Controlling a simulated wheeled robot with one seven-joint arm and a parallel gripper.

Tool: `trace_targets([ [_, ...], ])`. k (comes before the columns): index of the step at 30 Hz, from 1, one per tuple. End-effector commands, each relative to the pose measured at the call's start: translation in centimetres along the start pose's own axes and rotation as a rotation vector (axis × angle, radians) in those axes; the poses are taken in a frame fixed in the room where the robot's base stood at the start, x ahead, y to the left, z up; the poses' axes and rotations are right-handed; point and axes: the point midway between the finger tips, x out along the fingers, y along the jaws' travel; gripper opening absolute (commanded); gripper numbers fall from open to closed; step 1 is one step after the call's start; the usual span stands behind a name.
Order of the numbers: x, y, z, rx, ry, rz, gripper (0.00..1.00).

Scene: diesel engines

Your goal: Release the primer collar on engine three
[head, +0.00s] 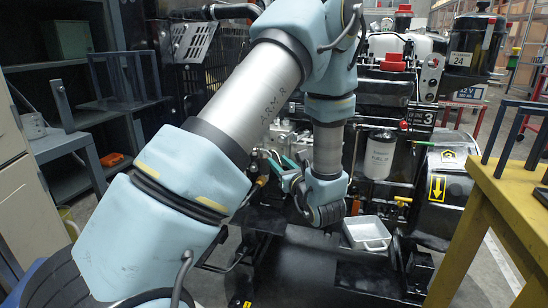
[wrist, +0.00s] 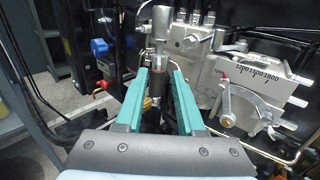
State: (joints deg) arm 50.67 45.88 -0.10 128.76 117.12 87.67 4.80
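Engine three (head: 398,120) carries a plate with the number 3 (head: 428,118) in the head view. In the wrist view a slim upright primer (wrist: 160,76), silver above and dark below, stands beside the grey injection pump (wrist: 232,82). I cannot tell exactly where its collar starts. My gripper (wrist: 160,73) has two teal fingers, one on each side of the primer, with gaps showing. It is open, and its fingertips lie near the primer. In the head view my gripper (head: 277,160) reaches toward the engine's left side; my arm hides the primer there.
A lever (wrist: 228,105) and metal pipes are close right of my gripper. A blue part and a red knob (wrist: 101,85) are at left. A white fuel filter (head: 380,155), a metal tray (head: 367,233) and a yellow table (head: 505,200) stand right of my arm.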

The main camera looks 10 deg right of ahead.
Motion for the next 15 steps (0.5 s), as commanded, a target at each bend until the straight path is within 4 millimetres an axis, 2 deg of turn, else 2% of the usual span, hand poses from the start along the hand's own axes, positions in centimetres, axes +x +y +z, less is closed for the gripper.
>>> trace_targets([
  [1, 1.1, 0.1, 0.1, -0.002, -0.001, 0.004, 0.38],
  [6, 3.6, 0.1, 0.0, -0.001, 0.001, 0.003, 0.38],
  [15, 5.1, 0.0, 0.0, 0.0, 0.001, 0.0, 0.38],
])
